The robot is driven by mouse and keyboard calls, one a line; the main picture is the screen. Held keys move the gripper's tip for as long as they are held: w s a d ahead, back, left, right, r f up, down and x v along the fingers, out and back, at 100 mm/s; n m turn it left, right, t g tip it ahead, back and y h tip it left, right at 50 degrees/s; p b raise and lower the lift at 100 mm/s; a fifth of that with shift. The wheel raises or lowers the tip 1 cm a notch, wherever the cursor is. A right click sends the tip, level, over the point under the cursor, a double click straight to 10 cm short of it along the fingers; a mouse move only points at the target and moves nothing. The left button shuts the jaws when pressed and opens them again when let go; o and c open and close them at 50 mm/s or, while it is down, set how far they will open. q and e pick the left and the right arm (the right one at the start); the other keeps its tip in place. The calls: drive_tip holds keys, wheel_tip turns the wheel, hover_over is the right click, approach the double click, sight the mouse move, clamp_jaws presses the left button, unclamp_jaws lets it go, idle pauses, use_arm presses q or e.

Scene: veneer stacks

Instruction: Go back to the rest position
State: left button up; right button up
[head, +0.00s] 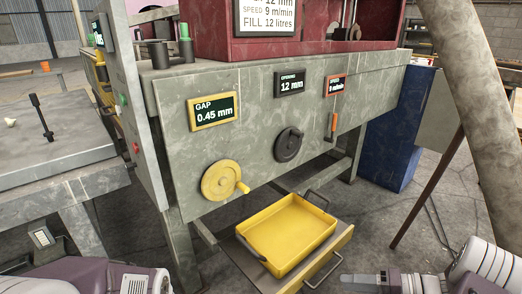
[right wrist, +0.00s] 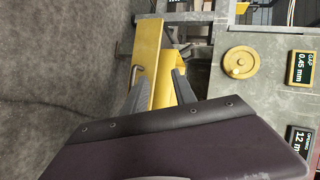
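My right gripper (head: 347,279) is at the bottom right of the head view, low and in front of the machine. In the right wrist view its two dark fingers (right wrist: 160,84) stand apart, with nothing seen held between them. Past them is the yellow tray (right wrist: 176,72). In the head view the tray (head: 251,237) sits on a drawer-like shelf under the machine, left of the gripper and apart from it. Parts of my left arm show at the bottom left; its fingers are not in view.
The grey machine (head: 180,143) carries a yellow handwheel (head: 216,181), a dark knob (head: 288,145), an orange-handled lever (head: 332,124) and displays reading 0.45 mm and 12 mm. A grey table (head: 60,150) stands left. A blue cabinet (head: 393,135) stands right. Open concrete floor lies at right.

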drive_tip(key=s+a+r+n+g+h, duration=0.1)
drive_tip(key=a+r+n+g, duration=0.1)
drive_tip(key=a, duration=0.3)
drive_tip(key=s+a+r+n+g, duration=0.1)
drive_tip(key=a+n+g, duration=0.15)
drive_tip(key=a, duration=0.25)
drive_tip(key=s+a+n+g+h, duration=0.3)
drive_tip(key=s+a+h, duration=0.4)
drive_tip(key=s, duration=0.4)
drive_tip(key=w+d+f+m+t+h, duration=0.2)
drive_tip(key=d+f+m+t+h, duration=0.1)
drive_tip(key=d+m+h, duration=0.3)
wheel_tip(320, 180, up, 32)
drive_tip(key=y+p, duration=0.1)
drive_tip(key=p, duration=3.1)
drive_tip(key=shift+d+n, duration=0.35)
